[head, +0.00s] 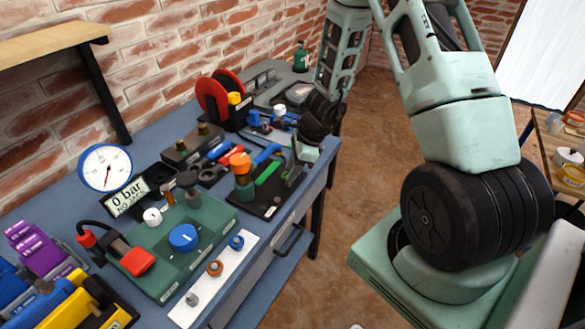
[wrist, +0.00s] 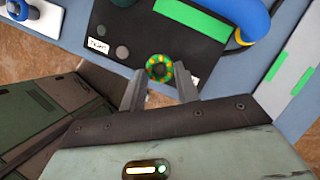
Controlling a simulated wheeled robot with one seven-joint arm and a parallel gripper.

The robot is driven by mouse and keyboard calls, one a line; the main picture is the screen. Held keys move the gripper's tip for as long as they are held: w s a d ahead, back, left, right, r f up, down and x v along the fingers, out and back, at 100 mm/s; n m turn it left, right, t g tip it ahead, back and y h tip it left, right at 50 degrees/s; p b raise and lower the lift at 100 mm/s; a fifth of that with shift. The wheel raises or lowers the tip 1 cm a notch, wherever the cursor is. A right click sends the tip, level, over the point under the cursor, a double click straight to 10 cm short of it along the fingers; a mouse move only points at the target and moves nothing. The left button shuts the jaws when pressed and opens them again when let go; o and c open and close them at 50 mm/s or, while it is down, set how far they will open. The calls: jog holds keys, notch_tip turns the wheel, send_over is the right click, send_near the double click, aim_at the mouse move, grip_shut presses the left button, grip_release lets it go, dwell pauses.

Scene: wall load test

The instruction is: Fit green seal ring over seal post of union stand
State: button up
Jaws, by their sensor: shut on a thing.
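My gripper (wrist: 160,82) points down over the bench's front edge, its two grey fingers on either side of a small round ring. The ring (wrist: 159,68) has alternating green and yellow segments and a dark centre; it sits between the fingertips, at the edge of a black board in the wrist view. In the head view my gripper (head: 303,160) is beside the right end of that black board (head: 268,211), and the ring is too small to make out there. I cannot tell for sure which part is the union stand or its seal post.
The black board carries a green strip (head: 267,172); a green cylinder with an orange top (head: 240,163) stands at its left. A green panel with a blue knob (head: 183,238) and a white strip with several small rings (head: 205,285) lie nearer. Open floor (head: 345,215) lies right of the bench.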

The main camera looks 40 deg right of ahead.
jog(key=shift+f, duration=0.35)
jog(key=o, duration=1.3)
jog(key=shift+r, duration=0.15)
jog(key=shift+r+p, duration=3.35)
jog(key=shift+r, duration=0.6)
